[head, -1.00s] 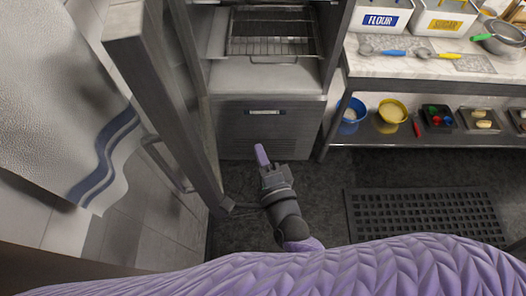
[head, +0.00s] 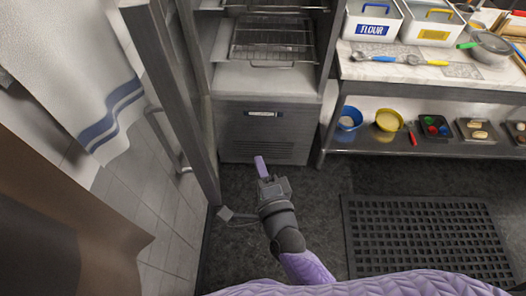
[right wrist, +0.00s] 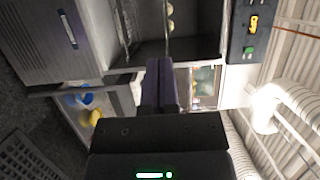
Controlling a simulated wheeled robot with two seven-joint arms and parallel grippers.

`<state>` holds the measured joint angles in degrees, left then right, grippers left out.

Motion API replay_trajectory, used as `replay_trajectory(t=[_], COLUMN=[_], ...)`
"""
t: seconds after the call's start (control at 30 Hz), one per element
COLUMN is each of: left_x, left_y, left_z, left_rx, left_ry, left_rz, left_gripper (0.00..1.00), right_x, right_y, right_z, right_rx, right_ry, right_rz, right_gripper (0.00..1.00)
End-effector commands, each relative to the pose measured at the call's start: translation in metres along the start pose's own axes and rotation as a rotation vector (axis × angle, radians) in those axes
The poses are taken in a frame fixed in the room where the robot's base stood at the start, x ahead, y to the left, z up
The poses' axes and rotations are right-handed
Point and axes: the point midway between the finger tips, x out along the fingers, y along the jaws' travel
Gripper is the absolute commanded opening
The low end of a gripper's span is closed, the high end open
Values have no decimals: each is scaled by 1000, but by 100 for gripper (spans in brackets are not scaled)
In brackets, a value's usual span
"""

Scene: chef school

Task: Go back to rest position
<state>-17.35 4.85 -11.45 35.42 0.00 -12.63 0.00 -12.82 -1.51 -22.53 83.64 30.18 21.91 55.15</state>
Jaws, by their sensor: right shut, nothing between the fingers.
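My right gripper (head: 260,163) shows in the head view at the lower middle, above the dark floor and in front of the fridge-like cabinet. Its purple fingers are shut together with nothing between them. In the right wrist view the shut fingers (right wrist: 160,85) point toward the cabinet and the shelf unit. My right arm reaches up from the bottom edge, and part of my purple body shows there. My left gripper is not in view.
The open cabinet (head: 268,130) with wire racks (head: 275,40) stands ahead, its door (head: 172,90) swung out at left. A steel counter (head: 430,84) with a flour bin (head: 372,22) is at right, bowls (head: 388,119) on its lower shelf. A rubber mat (head: 425,240) lies below.

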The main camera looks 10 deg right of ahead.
Motion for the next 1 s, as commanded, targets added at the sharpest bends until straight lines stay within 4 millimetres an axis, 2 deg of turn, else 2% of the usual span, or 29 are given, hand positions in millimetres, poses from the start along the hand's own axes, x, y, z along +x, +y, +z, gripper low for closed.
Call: replay_trajectory(t=[0.17,0.27,0.4,0.5,0.7,0.93,1.0], left_x=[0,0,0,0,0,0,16], left_y=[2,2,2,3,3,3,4], left_z=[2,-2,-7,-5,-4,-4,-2], left_rx=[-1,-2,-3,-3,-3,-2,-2], left_ry=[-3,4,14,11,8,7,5], left_rz=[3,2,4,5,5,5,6], left_gripper=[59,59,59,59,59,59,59], right_x=[0,-9,-41,-68,-119,-182,-178], right_y=[0,3,12,16,13,-5,33], right_z=[2,7,-2,-16,-49,-86,-86], right_rx=[-44,-256,-667,-876,-1163,-1359,-1351], right_ry=[-30,-161,-399,-527,-734,-952,-970], right_rz=[29,151,384,521,760,1020,1030], right_gripper=[0,0,0,0,0,0,0])
